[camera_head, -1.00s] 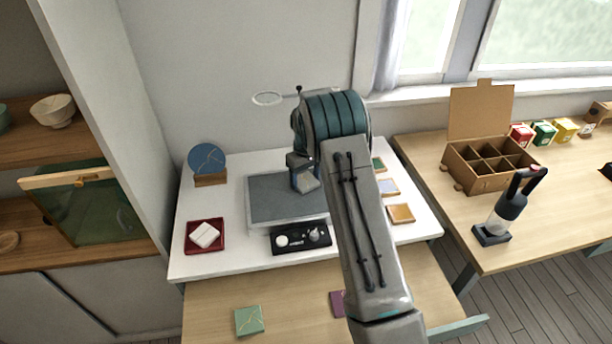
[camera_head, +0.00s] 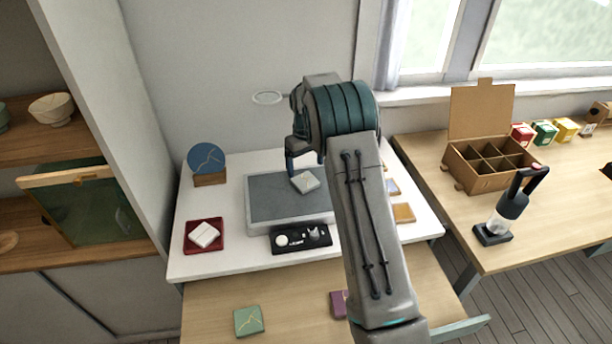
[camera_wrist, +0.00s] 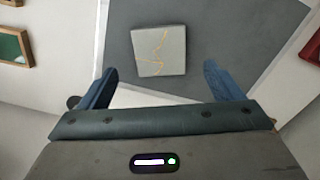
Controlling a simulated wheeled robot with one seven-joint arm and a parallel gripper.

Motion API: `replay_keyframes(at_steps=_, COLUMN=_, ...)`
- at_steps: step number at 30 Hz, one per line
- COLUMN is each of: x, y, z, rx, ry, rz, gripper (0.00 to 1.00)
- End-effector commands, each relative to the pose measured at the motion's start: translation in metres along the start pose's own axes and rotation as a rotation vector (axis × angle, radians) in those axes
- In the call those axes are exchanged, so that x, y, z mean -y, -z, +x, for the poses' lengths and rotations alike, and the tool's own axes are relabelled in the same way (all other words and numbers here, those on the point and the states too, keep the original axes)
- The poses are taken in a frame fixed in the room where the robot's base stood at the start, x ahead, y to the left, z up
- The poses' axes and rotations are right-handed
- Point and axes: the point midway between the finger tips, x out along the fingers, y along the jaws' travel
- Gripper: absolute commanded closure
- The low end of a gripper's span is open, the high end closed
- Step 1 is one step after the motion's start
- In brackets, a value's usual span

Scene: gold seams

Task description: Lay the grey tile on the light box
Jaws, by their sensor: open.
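The grey tile (camera_head: 305,181), pale with a thin gold seam, lies on the dark grey top of the light box (camera_head: 270,207). In the wrist view the tile (camera_wrist: 159,50) lies flat on the light box's top (camera_wrist: 215,30), clear of its edges. My gripper (camera_wrist: 158,82) is open, its two blue fingers spread wide. The tile is beyond the fingertips, apart from them.
A red tray (camera_head: 204,247) with a white piece stands left of the light box, a blue disc (camera_head: 207,159) on a wooden stand behind it. A black control panel (camera_head: 301,238) is in front. Small framed tiles (camera_head: 404,213) lie on the right.

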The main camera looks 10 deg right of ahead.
Motion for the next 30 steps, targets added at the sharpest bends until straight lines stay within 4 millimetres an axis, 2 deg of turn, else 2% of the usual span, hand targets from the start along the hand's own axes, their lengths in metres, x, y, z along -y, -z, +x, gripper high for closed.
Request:
replay_keyframes(at_steps=3, x=-0.001, y=0.001, z=-0.026, rx=-0.004, ry=-0.001, rz=0.001, gripper=0.13)
replay_keyframes(at_steps=6, x=-0.001, y=0.000, z=-0.043, rx=-0.002, ry=-0.002, rz=0.000, gripper=0.13)
replay_keyframes(at_steps=13, x=0.000, y=-0.002, z=-0.066, rx=-0.001, ry=-0.001, rz=0.002, gripper=0.13)
replay_keyframes(at_steps=17, x=0.005, y=-0.015, z=-0.086, rx=-0.016, ry=-0.003, rz=0.023, gripper=0.13)
replay_keyframes(at_steps=20, x=0.014, y=-0.038, z=-0.110, rx=-0.038, ry=-0.005, rz=0.054, gripper=0.13)
replay_keyframes(at_steps=24, x=0.031, y=-0.080, z=-0.143, rx=-0.073, ry=-0.008, rz=0.107, gripper=0.13)
replay_keyframes(at_steps=30, x=0.058, y=-0.148, z=-0.175, rx=-0.120, ry=-0.015, rz=0.181, gripper=0.13)
